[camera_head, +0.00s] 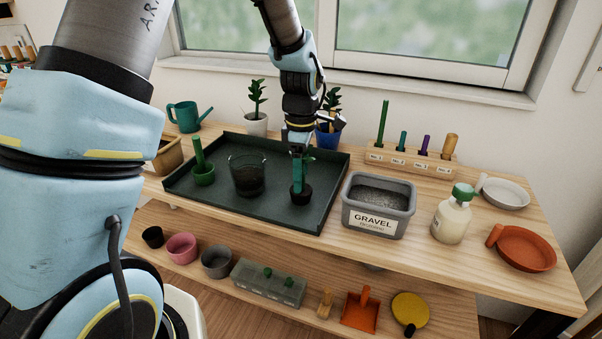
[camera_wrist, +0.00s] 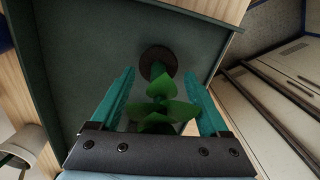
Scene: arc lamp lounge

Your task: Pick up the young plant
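The young plant shows in the wrist view as green leaves (camera_wrist: 158,112) on a stem above a round dark soil plug (camera_wrist: 157,62). In the head view its dark base (camera_head: 301,196) stands on the right part of the dark green tray (camera_head: 262,203), and most of its leaves are hidden by my gripper. My gripper (camera_head: 298,181) points down directly over it. In the wrist view my gripper's teal fingers (camera_wrist: 160,78) stand apart, one on each side of the plant, with gaps between them and the stem.
A gravel bin (camera_head: 374,222) sits just right of the tray. A white-potted plant (camera_head: 256,124) and a blue pot (camera_head: 328,137) stand behind.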

